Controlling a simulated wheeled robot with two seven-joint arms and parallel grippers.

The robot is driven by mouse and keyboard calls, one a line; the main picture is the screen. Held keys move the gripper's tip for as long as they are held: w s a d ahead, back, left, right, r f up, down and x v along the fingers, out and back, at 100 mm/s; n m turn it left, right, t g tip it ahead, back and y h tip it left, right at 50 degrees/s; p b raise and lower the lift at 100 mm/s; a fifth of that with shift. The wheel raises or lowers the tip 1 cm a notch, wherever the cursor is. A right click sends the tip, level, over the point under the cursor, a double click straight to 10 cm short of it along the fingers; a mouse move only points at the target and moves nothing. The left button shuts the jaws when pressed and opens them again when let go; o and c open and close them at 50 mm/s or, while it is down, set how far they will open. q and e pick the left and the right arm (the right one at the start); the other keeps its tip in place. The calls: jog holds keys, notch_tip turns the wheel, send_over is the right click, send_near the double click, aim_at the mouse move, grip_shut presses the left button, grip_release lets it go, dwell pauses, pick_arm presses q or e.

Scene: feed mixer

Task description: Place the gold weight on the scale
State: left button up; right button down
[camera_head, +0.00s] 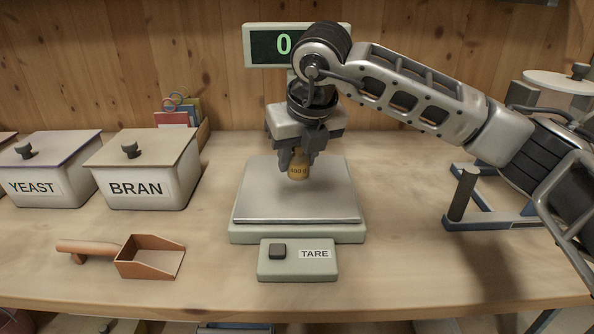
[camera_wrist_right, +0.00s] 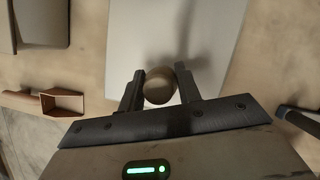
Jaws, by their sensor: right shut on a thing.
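The gold weight (camera_head: 298,165) is held upright between the fingers of my right gripper (camera_head: 298,158), which is shut on it. The weight appears over the middle of the scale's silver plate (camera_head: 260,205); I cannot tell whether its base touches the plate. In the right wrist view, the top of the weight (camera_wrist_right: 159,86) sits between the two fingertips (camera_wrist_right: 160,88), with the pale plate (camera_wrist_right: 225,50) beneath. The scale's display (camera_head: 262,45) shows a 0, partly hidden by my right arm. My left gripper is not in view.
A TARE button box (camera_head: 270,262) stands in front of the scale. A copper scoop (camera_head: 150,262) lies at the left front. Lidded YEAST (camera_head: 75,185) and BRAN (camera_head: 150,190) boxes stand at the left. A blue-grey metal frame (camera_head: 490,222) stands at the right.

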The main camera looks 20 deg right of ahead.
aim_at(297, 174)
jog(key=x, duration=0.3)
jog(key=shift+s+d+f, duration=0.1)
jog(key=shift+s+f, duration=0.15)
jog(key=shift+f, duration=0.25)
jog(key=c, duration=1.3)
grip_release()
jog(key=shift+f, duration=0.15)
jog(key=shift+c, duration=0.2)
jog(key=o, duration=0.3)
jog(key=shift+o, duration=0.2)
